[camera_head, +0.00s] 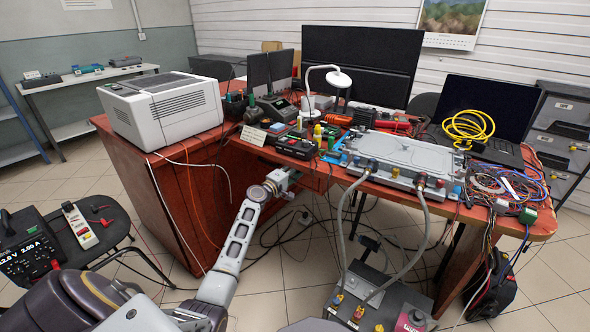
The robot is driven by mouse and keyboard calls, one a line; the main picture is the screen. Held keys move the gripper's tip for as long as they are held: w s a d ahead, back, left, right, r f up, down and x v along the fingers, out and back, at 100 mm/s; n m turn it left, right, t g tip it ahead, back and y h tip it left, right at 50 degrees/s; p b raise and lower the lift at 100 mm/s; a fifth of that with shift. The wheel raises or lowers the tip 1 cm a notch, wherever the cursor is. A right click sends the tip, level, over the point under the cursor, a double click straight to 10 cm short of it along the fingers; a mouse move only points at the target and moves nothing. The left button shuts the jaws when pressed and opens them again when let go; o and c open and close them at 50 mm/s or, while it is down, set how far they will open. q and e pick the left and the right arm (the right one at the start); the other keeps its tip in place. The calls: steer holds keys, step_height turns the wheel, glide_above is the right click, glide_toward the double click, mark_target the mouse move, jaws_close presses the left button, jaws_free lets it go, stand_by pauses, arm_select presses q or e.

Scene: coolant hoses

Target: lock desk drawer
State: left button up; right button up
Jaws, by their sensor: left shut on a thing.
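The red-brown wooden desk (175,205) fills the middle. Its drawer front (318,176) lies under the desktop, right of the left pedestal, and is partly hidden by my left arm. My left gripper (292,175) is at this drawer front, just below the desk edge. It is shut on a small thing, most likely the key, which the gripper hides. I cannot make out the lock or whether the drawer is fully closed. My right gripper is not in view.
A white printer-like box (160,108) stands on the desk's left end. A metal plate fixture (405,155) with grey hoses sits on the right, its hoses running to a floor unit (375,300). A dark stool (85,235) holds instruments at left. Cables cross the floor.

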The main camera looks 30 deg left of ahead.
arm_select(q)
steer(key=shift+a+n, duration=0.1)
steer(key=shift+n, duration=0.4)
steer(key=o, duration=1)
steer(key=shift+s, duration=0.15)
steer(key=shift+s+a, duration=0.2)
steer(key=shift+s, duration=2.75)
steer(key=shift+s+a, duration=0.2)
steer(key=shift+s, duration=2.7)
